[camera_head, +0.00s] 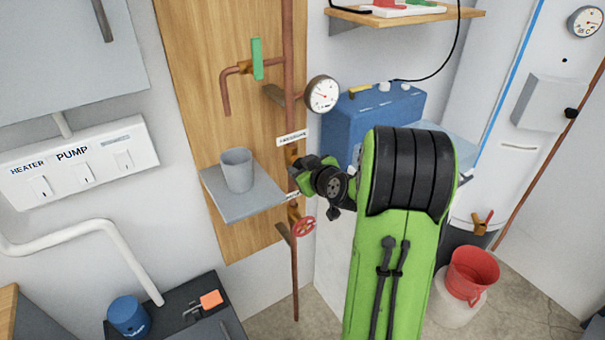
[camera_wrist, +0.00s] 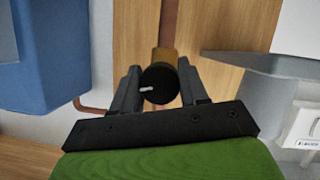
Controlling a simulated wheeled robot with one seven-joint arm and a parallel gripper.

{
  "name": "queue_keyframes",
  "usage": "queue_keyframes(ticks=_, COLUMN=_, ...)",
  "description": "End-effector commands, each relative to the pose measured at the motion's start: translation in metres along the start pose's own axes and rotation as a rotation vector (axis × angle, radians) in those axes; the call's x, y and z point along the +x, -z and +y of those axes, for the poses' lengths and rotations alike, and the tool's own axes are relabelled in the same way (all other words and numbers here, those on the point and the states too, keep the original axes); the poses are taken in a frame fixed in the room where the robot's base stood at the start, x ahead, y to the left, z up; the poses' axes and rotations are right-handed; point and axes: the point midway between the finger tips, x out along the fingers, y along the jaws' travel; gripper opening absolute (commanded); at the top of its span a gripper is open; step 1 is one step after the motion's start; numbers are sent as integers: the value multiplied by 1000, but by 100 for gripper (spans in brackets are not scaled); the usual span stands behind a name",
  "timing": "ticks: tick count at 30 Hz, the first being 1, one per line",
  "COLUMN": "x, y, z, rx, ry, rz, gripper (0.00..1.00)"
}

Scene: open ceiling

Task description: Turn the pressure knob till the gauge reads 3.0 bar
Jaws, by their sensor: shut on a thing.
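The pressure knob (camera_wrist: 158,84) is round and black with a white pointer mark, on a brass fitting of the copper pipe. In the wrist view my gripper (camera_wrist: 158,88) has its two dark fingers on either side of the knob, shut on it. In the head view my gripper (camera_head: 298,178) is at the pipe, and my green arm hides the knob there. The pressure gauge (camera_head: 322,94) is a round white dial with a red needle, above my gripper on the pipe. Its reading is too small to tell.
A grey shelf (camera_head: 268,196) with a grey cup (camera_head: 237,170) stands left of my gripper. A red valve wheel (camera_head: 304,226) is below it. A blue box (camera_head: 350,128) is behind my arm. A green-handled valve (camera_head: 257,58) is higher on the pipe.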

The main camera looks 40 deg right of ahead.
Motion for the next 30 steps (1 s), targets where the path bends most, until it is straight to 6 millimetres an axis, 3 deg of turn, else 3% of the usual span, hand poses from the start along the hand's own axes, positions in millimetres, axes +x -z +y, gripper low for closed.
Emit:
queue_keyframes(ticks=15, x=0, y=-3, z=0, rx=395, ry=163, rz=-6, gripper=13)
queue_keyframes(ticks=30, x=0, y=-3, z=-1, rx=535, ry=221, rz=-7, gripper=13)
